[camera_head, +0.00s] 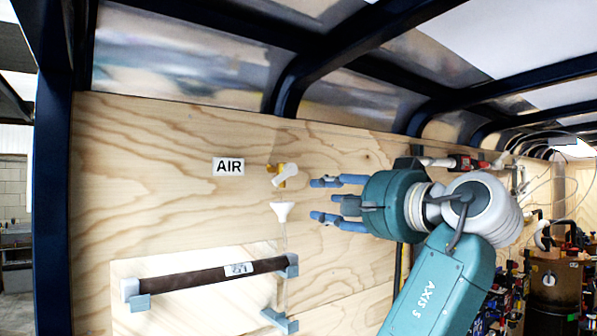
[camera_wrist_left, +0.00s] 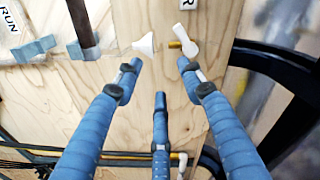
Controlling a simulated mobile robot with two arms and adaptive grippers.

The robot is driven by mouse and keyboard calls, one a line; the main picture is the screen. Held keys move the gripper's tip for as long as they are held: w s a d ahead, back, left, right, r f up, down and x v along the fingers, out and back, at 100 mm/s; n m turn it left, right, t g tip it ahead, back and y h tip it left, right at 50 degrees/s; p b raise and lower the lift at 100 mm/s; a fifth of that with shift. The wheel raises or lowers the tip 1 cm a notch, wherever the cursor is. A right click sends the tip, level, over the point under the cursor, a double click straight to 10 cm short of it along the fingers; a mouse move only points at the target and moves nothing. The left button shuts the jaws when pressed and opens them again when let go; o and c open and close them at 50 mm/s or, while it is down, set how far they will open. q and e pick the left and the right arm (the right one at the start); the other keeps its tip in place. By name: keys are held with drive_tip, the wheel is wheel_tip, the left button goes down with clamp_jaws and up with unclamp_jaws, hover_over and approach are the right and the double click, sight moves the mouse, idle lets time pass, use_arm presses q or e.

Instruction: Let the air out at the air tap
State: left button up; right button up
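The air tap (camera_head: 285,175) is a small yellow fitting with a white lever, on the plywood wall just right of the AIR label (camera_head: 228,166). A white funnel (camera_head: 282,211) sits below it, above a clear tube. My left gripper (camera_head: 326,200) is right of the tap and funnel, with its blue fingers spread, empty and apart from both. In the left wrist view, the tap's white lever (camera_wrist_left: 187,42) and the funnel (camera_wrist_left: 145,44) show beyond the open fingertips (camera_wrist_left: 158,70). My right gripper is in neither view.
A dark brown filter tube (camera_head: 205,278) lies in grey-blue brackets below the funnel. Dark blue frame beams (camera_head: 55,200) run along the left and top. A red valve with white pipes (camera_head: 465,163) is farther right. The plywood around the AIR label is clear.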

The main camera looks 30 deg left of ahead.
sight(283, 181)
use_arm(q)
wheel_tip(283, 181, up, 4)
drive_tip(key=s+f+n, duration=0.1)
drive_tip(key=s, duration=0.1)
drive_tip(key=shift+g, duration=0.4)
drive_tip(key=p+x, duration=0.1)
drive_tip(key=x, duration=0.2)
drive_tip(key=p+x, duration=0.2)
drive_tip(key=x, duration=0.1)
drive_tip(key=r+p+x, duration=0.1)
drive_tip(key=p+x, duration=0.1)
drive_tip(key=x, duration=0.1)
drive_tip(key=shift+s+a, duration=0.1)
drive_tip(key=shift+s, duration=0.3)
drive_tip(key=shift+w+a+f+p, duration=0.2)
drive_tip(key=shift+a+p, duration=0.1)
drive_tip(key=shift+a, duration=0.3)
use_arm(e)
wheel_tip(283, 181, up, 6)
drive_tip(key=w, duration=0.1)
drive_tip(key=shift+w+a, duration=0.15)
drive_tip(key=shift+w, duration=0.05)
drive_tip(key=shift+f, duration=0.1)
use_arm(q)
clamp_jaws()
